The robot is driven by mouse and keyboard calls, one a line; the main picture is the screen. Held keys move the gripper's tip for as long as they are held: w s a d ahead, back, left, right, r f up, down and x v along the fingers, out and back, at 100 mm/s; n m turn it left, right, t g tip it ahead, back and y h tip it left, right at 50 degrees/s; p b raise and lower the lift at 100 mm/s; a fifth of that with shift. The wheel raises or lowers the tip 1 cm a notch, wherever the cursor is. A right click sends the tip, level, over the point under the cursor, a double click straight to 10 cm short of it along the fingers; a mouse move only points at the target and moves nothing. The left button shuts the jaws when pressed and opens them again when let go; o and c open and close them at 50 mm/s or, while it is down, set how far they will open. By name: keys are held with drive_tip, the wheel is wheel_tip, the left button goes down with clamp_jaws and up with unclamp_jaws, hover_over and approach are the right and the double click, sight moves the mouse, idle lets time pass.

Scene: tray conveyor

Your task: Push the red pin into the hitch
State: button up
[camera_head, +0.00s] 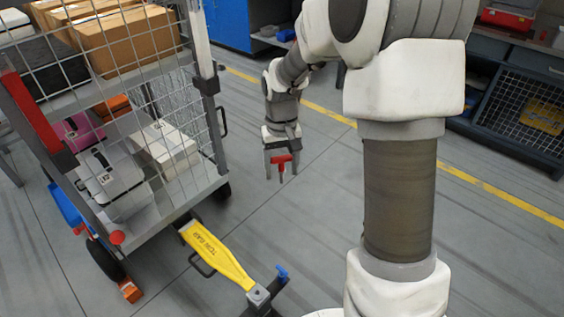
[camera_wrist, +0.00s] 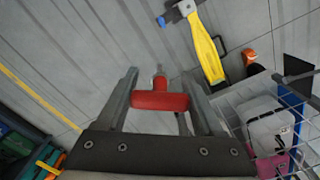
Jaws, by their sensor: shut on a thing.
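My gripper (camera_head: 281,170) is shut on the red pin (camera_head: 280,160), in mid-air right of the cage trolley. In the wrist view the pin's red crossbar (camera_wrist: 160,101) lies between the two fingers, and its shaft points away from the palm. The yellow tow bar (camera_head: 215,252) runs from under the trolley down to the hitch (camera_head: 260,296), a grey metal block at its end. The hitch also shows in the wrist view (camera_wrist: 180,12) at the top. The pin is well apart from the hitch. Any hole in the hitch is too small to make out.
A blue-tipped lever (camera_head: 282,272) stands beside the hitch. The cage trolley (camera_head: 206,85) holds cartons and cases at left. An orange wheel chock (camera_head: 131,291) sits by its wheel. Grey floor between my gripper and the hitch is clear.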

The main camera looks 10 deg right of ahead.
wheel_tip(320, 180, down, 10)
drive_tip(key=w+a+p, duration=0.1)
drive_tip(key=w+a, duration=0.1)
drive_tip(key=n+p, duration=0.1)
drive_tip(key=p, duration=0.2)
hover_over(257, 289)
drive_tip(key=s, duration=0.1)
wheel_tip(257, 289, down, 25)
drive_tip(key=shift+s, duration=0.15)
drive_tip(key=shift+b, duration=0.35)
wheel_tip(257, 289, down, 6)
drive_tip(key=b, duration=0.5)
drive_tip(key=shift+r, duration=0.1)
drive_tip(key=shift+f+b, duration=2)
drive_tip(key=shift+b, duration=0.25)
idle(0.8)
drive_tip(key=shift+r, duration=0.15)
drive_tip(key=shift+r+p, duration=1.15)
drive_tip(key=shift+r, duration=0.45)
